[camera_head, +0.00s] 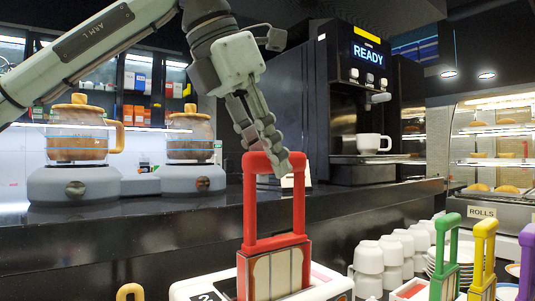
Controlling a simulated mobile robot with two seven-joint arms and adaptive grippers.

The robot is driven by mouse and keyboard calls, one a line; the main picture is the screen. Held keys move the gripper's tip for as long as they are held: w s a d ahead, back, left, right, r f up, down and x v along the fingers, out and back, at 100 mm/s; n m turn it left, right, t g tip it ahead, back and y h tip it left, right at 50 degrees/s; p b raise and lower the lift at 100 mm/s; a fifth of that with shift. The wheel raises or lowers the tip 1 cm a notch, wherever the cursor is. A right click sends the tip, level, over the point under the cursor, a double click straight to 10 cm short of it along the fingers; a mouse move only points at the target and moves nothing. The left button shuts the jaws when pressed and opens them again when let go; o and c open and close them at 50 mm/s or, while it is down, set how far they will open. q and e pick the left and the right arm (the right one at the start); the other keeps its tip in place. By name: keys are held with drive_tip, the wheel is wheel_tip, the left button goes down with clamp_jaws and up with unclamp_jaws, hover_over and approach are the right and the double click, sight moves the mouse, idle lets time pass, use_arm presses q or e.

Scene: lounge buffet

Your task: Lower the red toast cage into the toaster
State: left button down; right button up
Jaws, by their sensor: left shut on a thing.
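The red toast cage (248,205) is upright at the lower middle, with its tall loop handle up and toast slices (280,272) showing in its lower part. My left gripper (272,162) comes down from above and is shut on the top bar of the handle. The white toaster (195,289) is at the bottom edge, marked with a 2 and mostly cut off by the frame. The lower cage is over or in the toaster's top; its bottom end is not clear. My right gripper is not in view.
Green (443,245), yellow (483,250) and purple (526,255) handled cages stand at the right. Stacked white cups (368,262) are between them and the red cage. Behind are a dark counter (130,228), two glass kettles (78,145) and a coffee machine (352,95).

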use_arm(q)
drive_tip(key=shift+f+b, duration=0.4)
drive_tip(key=shift+f, duration=0.2)
drive_tip(key=c, duration=1.2)
unclamp_jaws()
wheel_tip(320, 180, up, 5)
drive_tip(key=p, duration=0.5)
drive_tip(key=shift+r, duration=0.15)
drive_tip(key=shift+r+p, duration=0.45)
drive_tip(key=shift+r, duration=0.4)
